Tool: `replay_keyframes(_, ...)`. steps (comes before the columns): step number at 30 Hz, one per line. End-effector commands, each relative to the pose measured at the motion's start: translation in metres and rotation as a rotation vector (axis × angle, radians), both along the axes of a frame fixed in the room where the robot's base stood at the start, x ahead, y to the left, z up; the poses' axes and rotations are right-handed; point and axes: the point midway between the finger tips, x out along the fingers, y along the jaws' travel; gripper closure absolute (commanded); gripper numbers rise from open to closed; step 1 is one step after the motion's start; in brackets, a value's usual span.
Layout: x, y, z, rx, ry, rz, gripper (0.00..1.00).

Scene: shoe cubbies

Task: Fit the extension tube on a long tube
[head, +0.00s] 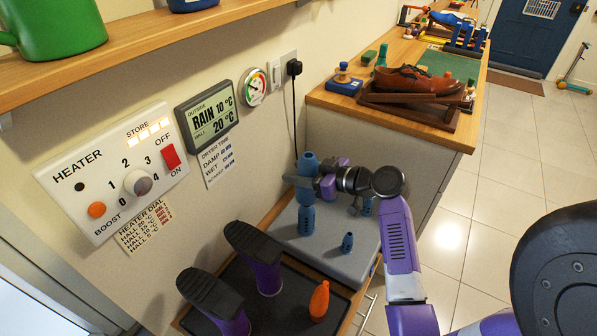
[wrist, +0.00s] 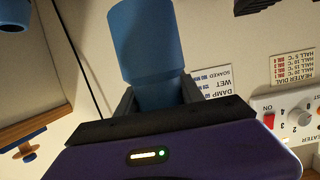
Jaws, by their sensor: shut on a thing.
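My gripper (head: 303,181) is shut on a blue extension tube (head: 308,163), gripped around its narrower part. In the wrist view the tube (wrist: 147,45) sits between the two dark fingers. In the head view it is upright, directly in line above a blue long tube (head: 306,221) that stands on the grey dryer top. The gripper hides part of the join, so I cannot tell whether the two are seated together or only lined up. A short blue tube (head: 347,243) stands to the right in front, and another blue tube (head: 367,208) shows partly behind my arm.
Two purple boots (head: 262,272) with dark soles up and an orange object (head: 319,301) are on the black tray in front. The wall with the heater panel (head: 112,172) is close on the left. A wooden counter with a brown shoe (head: 405,80) stands behind right.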

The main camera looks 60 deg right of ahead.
Motion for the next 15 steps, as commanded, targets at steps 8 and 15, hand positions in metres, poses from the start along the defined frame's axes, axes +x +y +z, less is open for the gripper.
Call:
replay_keyframes(8, 0.000, 0.000, -0.007, 0.000, 0.000, 0.000, 0.96)
replay_keyframes(15, 0.000, 0.000, -0.013, 0.000, 0.000, 0.000, 0.96)
